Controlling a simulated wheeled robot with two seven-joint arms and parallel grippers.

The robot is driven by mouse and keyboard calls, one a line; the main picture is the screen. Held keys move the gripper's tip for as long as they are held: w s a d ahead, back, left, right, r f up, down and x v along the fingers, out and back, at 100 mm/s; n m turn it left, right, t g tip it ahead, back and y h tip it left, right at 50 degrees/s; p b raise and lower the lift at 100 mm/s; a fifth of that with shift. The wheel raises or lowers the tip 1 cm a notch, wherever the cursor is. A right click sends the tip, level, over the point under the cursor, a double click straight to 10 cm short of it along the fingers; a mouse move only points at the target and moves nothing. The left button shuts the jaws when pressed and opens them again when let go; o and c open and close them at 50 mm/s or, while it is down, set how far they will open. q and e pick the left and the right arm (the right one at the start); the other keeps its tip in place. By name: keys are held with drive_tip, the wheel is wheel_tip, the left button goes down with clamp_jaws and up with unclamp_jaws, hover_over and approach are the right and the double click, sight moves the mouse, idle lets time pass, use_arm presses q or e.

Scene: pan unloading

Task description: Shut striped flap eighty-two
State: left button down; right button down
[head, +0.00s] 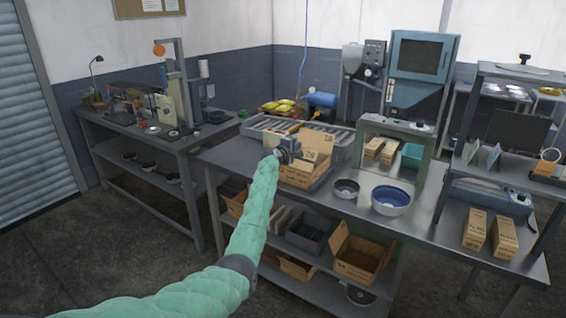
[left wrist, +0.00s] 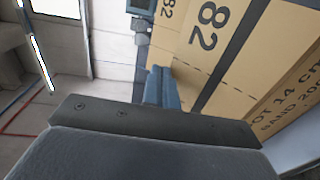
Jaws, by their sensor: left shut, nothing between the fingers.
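An open cardboard box (head: 303,176) stands on the near part of the grey bench, with a flap (head: 318,143) raised at its back. My left gripper (head: 287,151) is at the box's upper left, its fingers shut and empty. In the left wrist view the shut fingers (left wrist: 162,88) are close to a cardboard panel (left wrist: 210,35) marked 82, with a dark stripe and a dashed line. I cannot tell whether they touch it. More printed cardboard with "14 cm" lettering (left wrist: 285,85) lies to the right. My right gripper is not in view.
A roller tray (head: 295,131) lies behind the box. A dark bowl (head: 346,188) and a blue-lined bowl (head: 390,200) stand to its right, before a grey frame (head: 430,142). The bench left of the box is clear.

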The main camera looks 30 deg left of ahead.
use_arm(q)
drive_tip(key=shift+w, duration=0.3)
drive_tip(key=shift+w+f, duration=0.1)
drive_tip(key=shift+w, duration=0.05)
drive_tip(key=shift+w+d+f+g+p, duration=0.1)
drive_tip(key=shift+w+f+g+p, duration=0.2)
drive_tip(key=shift+g, duration=0.5)
drive_tip(key=shift+w+f, duration=0.1)
drive_tip(key=shift+w, duration=0.05)
drive_tip(key=shift+w+f, duration=0.25)
drive_tip(key=shift+w, duration=0.15)
drive_tip(key=shift+w+d+f+g+p, duration=0.1)
drive_tip(key=shift+w+f+g+p, duration=0.4)
drive_tip(key=shift+g, duration=0.3)
drive_tip(key=shift+w+f+b, duration=0.3)
drive_tip(key=shift+w+f, duration=0.3)
drive_tip(key=shift+w+f+g+b, duration=0.25)
drive_tip(key=shift+f+g, duration=0.1)
drive_tip(key=shift+f, duration=0.2)
drive_tip(key=shift+w+f+g+b, duration=0.2)
drive_tip(key=shift+f+g, duration=0.15)
drive_tip(key=shift+f, duration=0.15)
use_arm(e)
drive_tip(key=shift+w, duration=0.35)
